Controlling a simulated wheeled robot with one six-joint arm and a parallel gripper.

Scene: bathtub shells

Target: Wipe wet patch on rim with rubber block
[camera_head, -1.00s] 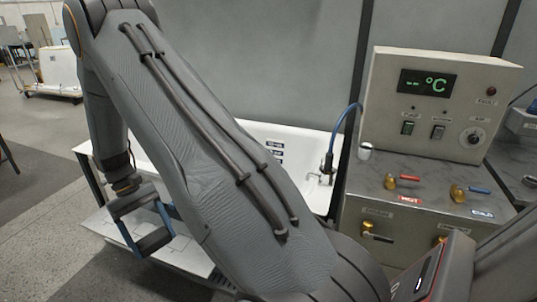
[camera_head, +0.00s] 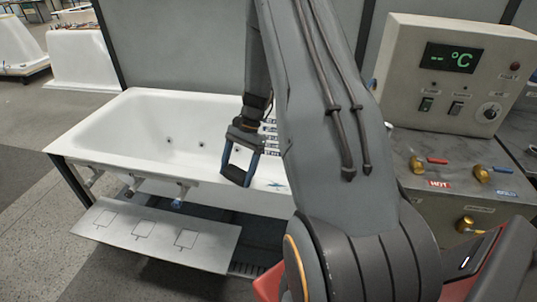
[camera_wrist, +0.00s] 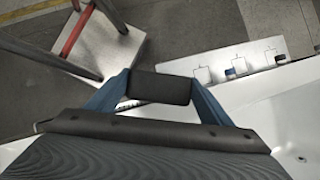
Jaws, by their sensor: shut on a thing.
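The white bathtub shell (camera_head: 115,125) stands at centre left in the head view, with its front rim (camera_head: 150,172) towards me. A small blue streak (camera_head: 277,185) shows on the front rim beside my arm; I cannot tell whether it is the wet patch. My gripper (camera_head: 236,177) is shut on the black rubber block (camera_head: 233,174), above or near the front rim, right of the tub's middle. In the wrist view the block (camera_wrist: 160,87) sits between the two blue fingers. The rim (camera_wrist: 265,90) shows to the right; contact cannot be told. My arm hides the tub's right end.
A control panel (camera_head: 455,75) with a °C display stands right, above a counter with hot and cold valves (camera_head: 420,164). A pale shelf (camera_head: 155,236) juts out below the tub front. Fittings (camera_head: 180,192) hang under the rim.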

